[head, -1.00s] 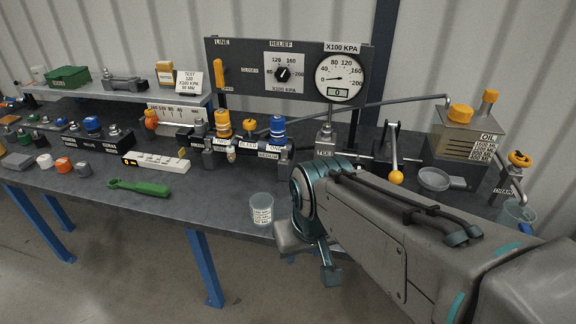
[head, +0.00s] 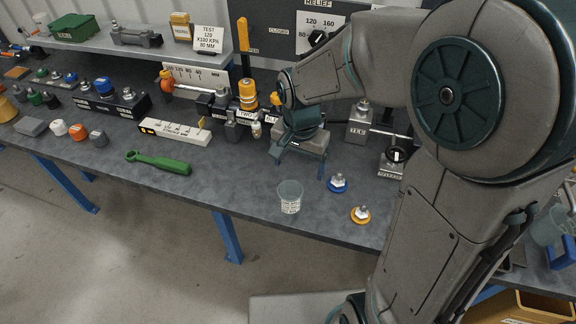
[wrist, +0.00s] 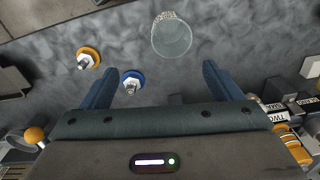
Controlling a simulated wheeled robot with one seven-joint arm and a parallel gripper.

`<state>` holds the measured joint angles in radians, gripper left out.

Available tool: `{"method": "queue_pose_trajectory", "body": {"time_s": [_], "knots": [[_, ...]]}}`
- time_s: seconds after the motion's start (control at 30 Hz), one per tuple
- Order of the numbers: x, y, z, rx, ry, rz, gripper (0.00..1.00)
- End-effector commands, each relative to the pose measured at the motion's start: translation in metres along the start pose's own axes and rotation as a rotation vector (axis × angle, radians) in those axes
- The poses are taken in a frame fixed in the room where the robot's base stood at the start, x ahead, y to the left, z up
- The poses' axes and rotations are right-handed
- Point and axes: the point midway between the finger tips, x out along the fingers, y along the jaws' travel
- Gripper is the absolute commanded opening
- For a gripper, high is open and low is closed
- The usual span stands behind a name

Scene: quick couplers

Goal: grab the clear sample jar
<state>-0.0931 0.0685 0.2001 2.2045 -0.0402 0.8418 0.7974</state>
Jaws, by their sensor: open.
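The clear sample jar (head: 290,197) stands upright near the front edge of the bench, with a printed white label on its side. In the wrist view the jar (wrist: 172,38) shows at the top centre, beyond the fingertips and a little right of midway between them. My gripper (head: 301,168) is above the bench behind the jar, pointing down, open and empty. In the wrist view its two blue fingers (wrist: 160,84) are spread wide. Nothing touches the jar.
A blue-ringed fitting (head: 338,183) and an orange-ringed fitting (head: 360,214) stand right of the jar. A green wrench (head: 158,162) lies to the left. The coupler block (head: 246,112) stands behind my gripper. The bench between wrench and jar is clear.

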Motion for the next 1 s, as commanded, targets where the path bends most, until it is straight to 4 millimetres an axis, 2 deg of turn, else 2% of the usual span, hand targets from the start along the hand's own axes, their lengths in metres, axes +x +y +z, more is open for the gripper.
{"method": "queue_pose_trajectory", "body": {"time_s": [0.1,0.2,0.27,0.6,1.0], "knots": [[0.004,-0.017,0.0,0.041,-0.024,0.007,0.85],[0.01,-0.022,0.001,0.06,-0.032,0.01,0.85],[0.017,-0.023,0.001,0.065,-0.035,0.012,0.85],[0.078,-0.022,0.004,0.063,-0.035,0.012,0.85],[0.107,-0.021,0.007,0.062,-0.035,0.012,0.85]]}}
